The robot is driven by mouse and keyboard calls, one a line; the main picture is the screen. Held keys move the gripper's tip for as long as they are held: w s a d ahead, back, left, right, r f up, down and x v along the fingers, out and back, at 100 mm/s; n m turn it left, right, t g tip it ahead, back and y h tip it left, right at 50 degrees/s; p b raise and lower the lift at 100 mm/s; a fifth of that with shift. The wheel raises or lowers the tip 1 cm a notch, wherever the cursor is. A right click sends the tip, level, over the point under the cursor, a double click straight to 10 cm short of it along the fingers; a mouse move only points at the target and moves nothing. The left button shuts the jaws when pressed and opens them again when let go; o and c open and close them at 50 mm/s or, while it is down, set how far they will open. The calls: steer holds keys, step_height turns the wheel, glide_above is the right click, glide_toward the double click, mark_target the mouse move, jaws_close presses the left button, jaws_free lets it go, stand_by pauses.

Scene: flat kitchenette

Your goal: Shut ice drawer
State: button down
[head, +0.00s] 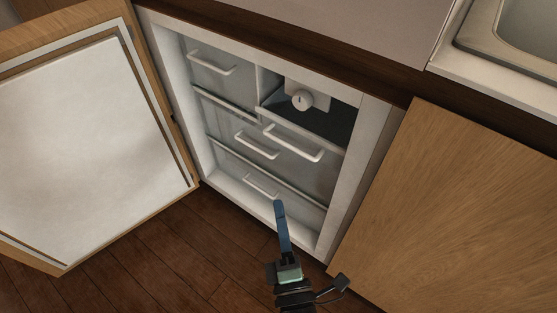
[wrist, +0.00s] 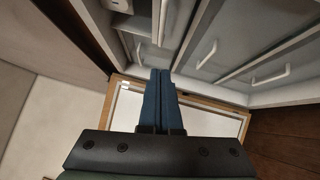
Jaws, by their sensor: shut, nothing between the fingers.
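An open-fronted white fridge cabinet (head: 345,185) holds several drawers with white bar handles. One handle (head: 293,143) sits under the dark upper-right compartment and looks further forward than the others; I cannot tell how far its drawer is out. Other handles are at upper left (head: 212,65), in the middle (head: 257,146) and at the bottom (head: 262,186). Which drawer is the ice drawer is not marked. My gripper (head: 279,204) is shut and empty, in front of the cabinet's lower part. In the wrist view its blue fingers (wrist: 160,75) are together, with handles (wrist: 208,55) beyond them.
The fridge door (head: 90,130) stands open at left. A closed wooden cupboard front (head: 460,210) is at right. A countertop (head: 350,25) and sink (head: 515,35) are above. Wooden floor (head: 190,250) is clear in front.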

steer(key=w+d+r+b, duration=0.1)
steer(key=w+r, duration=0.1)
steer(key=w, duration=0.9)
